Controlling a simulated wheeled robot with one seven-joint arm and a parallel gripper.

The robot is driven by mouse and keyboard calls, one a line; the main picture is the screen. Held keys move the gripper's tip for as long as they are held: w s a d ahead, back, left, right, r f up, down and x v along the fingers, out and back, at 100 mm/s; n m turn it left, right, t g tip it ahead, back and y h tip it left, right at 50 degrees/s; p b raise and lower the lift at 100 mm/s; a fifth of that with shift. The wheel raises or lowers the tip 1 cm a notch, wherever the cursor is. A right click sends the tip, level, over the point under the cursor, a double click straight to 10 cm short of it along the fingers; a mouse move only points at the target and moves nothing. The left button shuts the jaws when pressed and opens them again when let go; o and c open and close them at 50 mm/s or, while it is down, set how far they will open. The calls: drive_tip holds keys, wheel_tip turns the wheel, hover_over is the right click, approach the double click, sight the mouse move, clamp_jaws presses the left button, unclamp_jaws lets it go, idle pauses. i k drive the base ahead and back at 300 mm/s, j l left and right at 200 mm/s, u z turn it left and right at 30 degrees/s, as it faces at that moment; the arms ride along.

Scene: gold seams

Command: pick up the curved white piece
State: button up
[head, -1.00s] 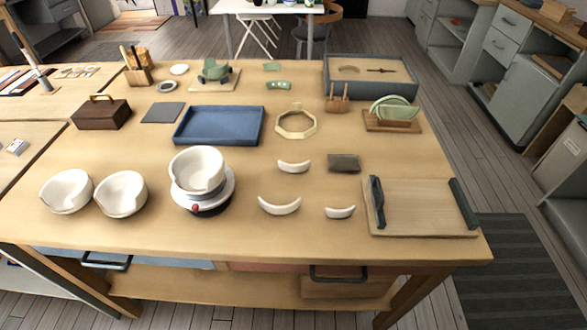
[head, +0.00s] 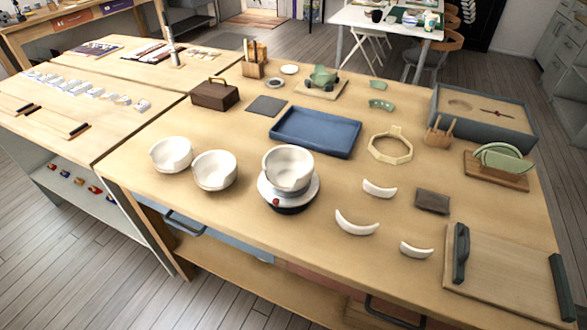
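Three curved white pieces lie apart on the wooden table, right of the turntable. The largest curved white piece (head: 356,224) is nearest the turntable. A second curved white piece (head: 379,189) lies behind it, and the smallest curved white piece (head: 416,250) lies in front and to the right. Several white bowls with broken rims stand to the left: one bowl (head: 288,166) sits on the turntable (head: 308,196), and two more bowls (head: 171,154) (head: 214,170) sit on the table. My gripper is not in view.
A dark block (head: 432,201) lies right of the pieces. A wooden board with dark handles (head: 505,275) is at the right front. A blue tray (head: 315,133) and an octagonal wooden frame (head: 390,146) lie behind. The wooden table (head: 330,265) is bare in front of the pieces.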

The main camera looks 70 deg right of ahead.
sight(405, 248)
drive_tip(key=i+z, duration=0.15)
drive_tip(key=z, duration=2.1)
